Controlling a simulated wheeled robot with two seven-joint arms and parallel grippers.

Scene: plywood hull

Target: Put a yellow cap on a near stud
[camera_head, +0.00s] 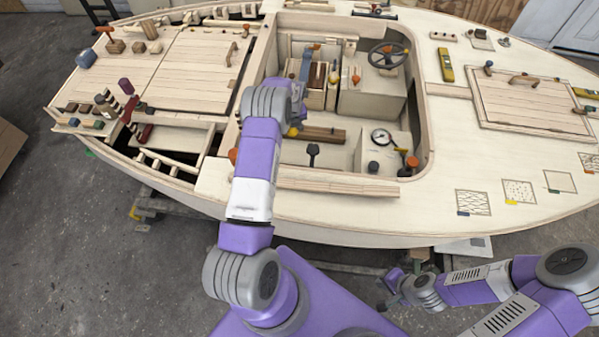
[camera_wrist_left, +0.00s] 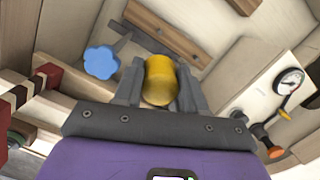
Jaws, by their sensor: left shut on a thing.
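My left gripper (camera_head: 297,127) is over the cockpit well of the plywood hull, and its fingers are mostly hidden by the wrist in the head view. In the left wrist view the left gripper (camera_wrist_left: 159,88) is shut on a yellow cap (camera_wrist_left: 160,78), a rounded cylinder between the two fingers. A bit of the yellow cap (camera_head: 292,132) shows below the wrist in the head view. I cannot make out the near stud for sure. My right gripper (camera_head: 391,287) hangs low in front of the hull, small and dark; its fingers are unclear.
A brown wooden strip (camera_head: 322,134) lies beside the left gripper. A round gauge (camera_head: 381,137), a dark T-handle (camera_head: 313,153) and a steering wheel (camera_head: 388,55) stand in the well. A blue lobed knob (camera_wrist_left: 101,62) is left of the cap. The well's raised rim (camera_head: 325,186) runs in front.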

